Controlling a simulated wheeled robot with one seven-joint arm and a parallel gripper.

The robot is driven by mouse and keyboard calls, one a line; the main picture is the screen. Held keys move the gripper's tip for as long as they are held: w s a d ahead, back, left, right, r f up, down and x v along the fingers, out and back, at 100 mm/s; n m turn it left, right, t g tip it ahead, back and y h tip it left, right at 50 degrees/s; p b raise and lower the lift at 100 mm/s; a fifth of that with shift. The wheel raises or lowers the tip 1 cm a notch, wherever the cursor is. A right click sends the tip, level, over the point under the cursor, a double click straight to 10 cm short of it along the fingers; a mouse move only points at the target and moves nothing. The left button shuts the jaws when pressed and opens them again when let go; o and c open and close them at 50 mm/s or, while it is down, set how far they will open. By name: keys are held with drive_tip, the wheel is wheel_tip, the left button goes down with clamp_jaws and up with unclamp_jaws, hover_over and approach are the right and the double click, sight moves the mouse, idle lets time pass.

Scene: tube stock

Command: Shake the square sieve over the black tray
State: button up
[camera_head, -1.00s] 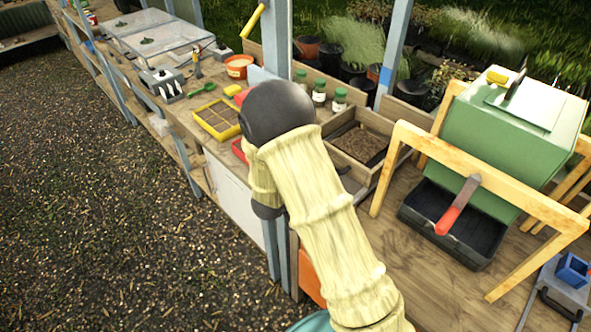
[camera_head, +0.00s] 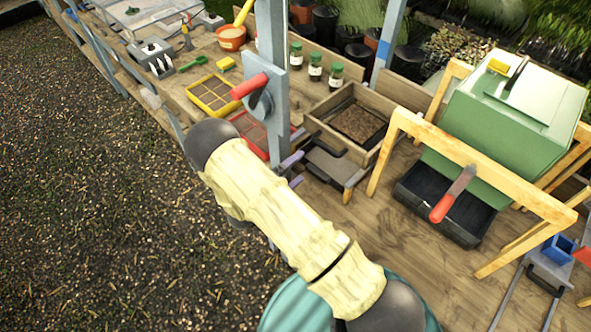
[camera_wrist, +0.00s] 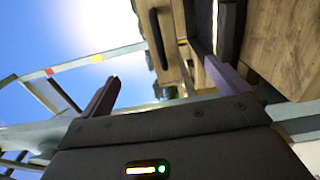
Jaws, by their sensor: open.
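A square wooden frame (camera_head: 389,151), which looks like the square sieve, sits on the bench with dark brown material inside. A dark handle is on its near left side, and a dark handle on wood also shows in the wrist view (camera_wrist: 159,31). A black tray (camera_head: 405,205) lies to the right, partly hidden under the green box and wooden stand. My gripper (camera_head: 293,170) has purple fingers, open and empty, left of the frame and apart from it. In the wrist view my gripper (camera_wrist: 162,72) has its fingers spread, with nothing between them.
A blue-grey post with a red-handled lever (camera_head: 250,86) rises close by my gripper. A yellow grid frame (camera_head: 213,95) and red one (camera_head: 255,133) lie to the left. The green box (camera_head: 515,110) and wooden stand (camera_head: 470,160) crowd the tray. Jars (camera_head: 315,67) stand behind.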

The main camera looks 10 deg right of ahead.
sight(325, 146)
drive_tip(key=shift+b+x, duration=0.5)
drive_tip(key=shift+x, duration=5.95)
clamp_jaws()
